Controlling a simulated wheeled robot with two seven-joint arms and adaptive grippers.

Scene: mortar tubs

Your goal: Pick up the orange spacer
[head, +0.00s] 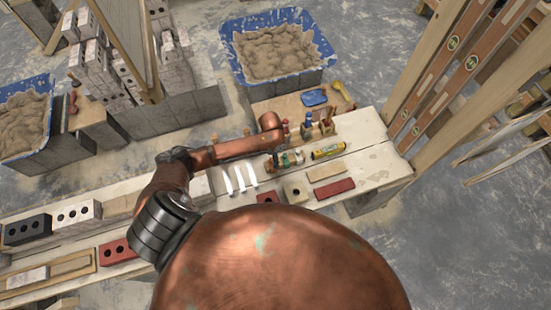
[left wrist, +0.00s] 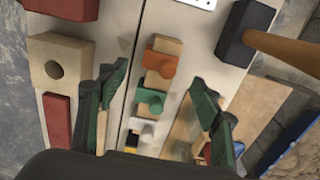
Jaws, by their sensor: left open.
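The orange spacer (left wrist: 160,63) shows in the left wrist view, resting on a small wooden block strip on the pale board. A green spacer (left wrist: 150,101) and a white spacer (left wrist: 143,128) sit in line below it in the picture. My left gripper (left wrist: 158,84) is open and empty, its green fingers to either side of the row of spacers. The orange spacer lies just beyond the fingertips in the picture, with no visible contact. In the head view my left gripper (head: 275,156) points down at the row and partly hides it. My right gripper is not in view.
A black mallet head (left wrist: 245,35) with a wooden handle lies right of the row. A tan block with a hole (left wrist: 62,78) and red bricks lie left. In the head view, white strips (head: 240,179) and a yellow tube (head: 328,150) are nearby; a mortar tub (head: 320,50) stands behind.

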